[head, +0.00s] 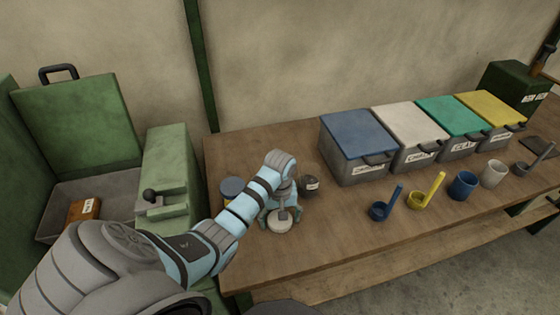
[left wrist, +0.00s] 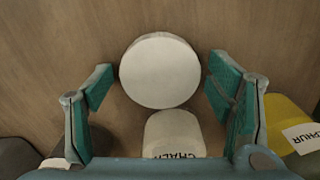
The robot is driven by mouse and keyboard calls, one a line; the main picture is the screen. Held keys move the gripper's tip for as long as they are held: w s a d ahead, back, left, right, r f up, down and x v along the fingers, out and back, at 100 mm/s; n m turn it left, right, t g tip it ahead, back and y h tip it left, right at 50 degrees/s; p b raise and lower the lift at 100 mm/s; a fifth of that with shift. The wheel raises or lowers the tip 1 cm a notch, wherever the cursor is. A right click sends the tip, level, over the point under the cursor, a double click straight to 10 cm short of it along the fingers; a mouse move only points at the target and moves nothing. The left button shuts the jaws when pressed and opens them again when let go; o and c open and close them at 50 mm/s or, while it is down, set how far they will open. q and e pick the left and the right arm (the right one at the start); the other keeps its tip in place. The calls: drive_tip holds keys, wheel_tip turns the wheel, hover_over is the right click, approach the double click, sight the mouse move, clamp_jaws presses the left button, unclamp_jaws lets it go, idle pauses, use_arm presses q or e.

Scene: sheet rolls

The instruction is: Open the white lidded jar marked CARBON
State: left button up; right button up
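A white round-topped thing (head: 279,227) stands on the wooden table below my left gripper (head: 281,212). In the left wrist view its pale, plain top (left wrist: 160,72) lies between the two teal fingers of my left gripper (left wrist: 162,82), with a gap on each side. The fingers are open. I see no CARBON label on it; its side is mostly hidden. Beside it is another white thing (left wrist: 172,132) with a label that seems to read CHALK upside down. My right gripper is not in view.
A dark labelled jar (head: 309,186) and a blue-topped jar (head: 232,187) stand near my left gripper. A yellow jar (left wrist: 283,122) shows in the left wrist view. Lidded bins (head: 360,134), scoops and cups (head: 464,185) stand to the right. Green equipment (head: 80,122) is at left.

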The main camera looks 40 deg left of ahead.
use_arm(q)
drive_tip(key=shift+r, duration=0.25)
wheel_tip(320, 180, up, 12)
drive_tip(key=p, duration=0.4)
drive_tip(key=shift+p, duration=0.35)
drive_tip(key=shift+f, duration=0.1)
